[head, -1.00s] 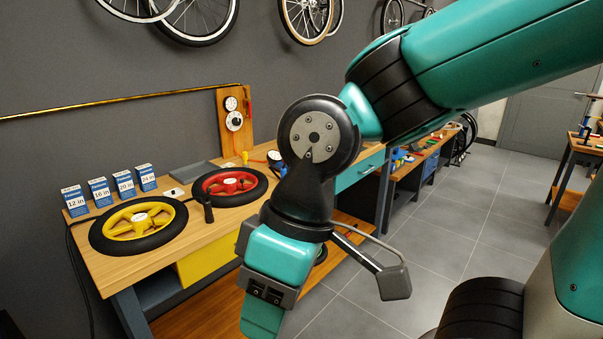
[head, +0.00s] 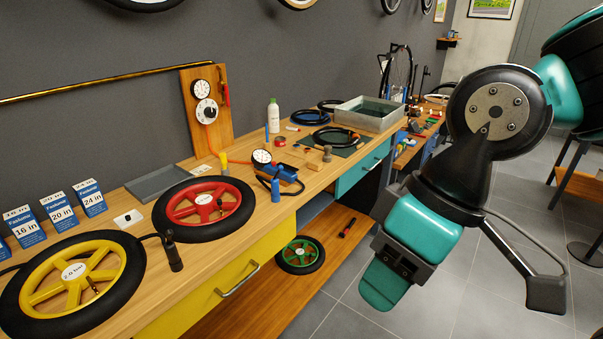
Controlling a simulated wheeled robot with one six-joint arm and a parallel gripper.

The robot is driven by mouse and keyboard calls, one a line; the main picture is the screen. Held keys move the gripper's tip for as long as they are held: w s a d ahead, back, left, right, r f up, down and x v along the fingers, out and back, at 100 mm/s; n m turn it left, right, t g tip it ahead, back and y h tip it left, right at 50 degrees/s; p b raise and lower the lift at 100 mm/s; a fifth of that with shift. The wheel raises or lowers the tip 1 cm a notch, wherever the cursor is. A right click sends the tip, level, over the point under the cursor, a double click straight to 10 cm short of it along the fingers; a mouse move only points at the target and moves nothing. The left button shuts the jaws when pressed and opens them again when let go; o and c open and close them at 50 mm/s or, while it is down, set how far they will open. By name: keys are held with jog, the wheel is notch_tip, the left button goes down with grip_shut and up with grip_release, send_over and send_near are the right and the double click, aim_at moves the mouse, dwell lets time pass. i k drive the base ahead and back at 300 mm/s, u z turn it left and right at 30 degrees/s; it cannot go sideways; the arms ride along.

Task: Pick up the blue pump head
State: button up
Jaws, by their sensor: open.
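The blue pump head (head: 275,189) is a small upright blue piece at the front edge of the wooden workbench (head: 210,240). It stands just in front of a blue pump base with a round white gauge (head: 262,157), and a dark hose runs near it. My gripper (head: 384,286) is in front of the bench, to the right of and below the pump head in the picture, well apart from it. It points down over the floor and holds nothing that I can see. Its jaw gap is mostly hidden from this angle.
A red wheel (head: 178,207) and a yellow wheel (head: 48,283) lie on the bench to the left. A black pump head (head: 172,252) stands beside the yellow wheel. A grey tray (head: 368,120) is farther back. A green wheel (head: 300,241) lies on the lower shelf.

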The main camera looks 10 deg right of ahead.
aim_at(274, 183)
jog(key=u, duration=0.1)
jog(key=i, duration=0.75)
jog(key=u, duration=0.8)
jog(key=i, duration=0.35)
jog(key=u, duration=0.25)
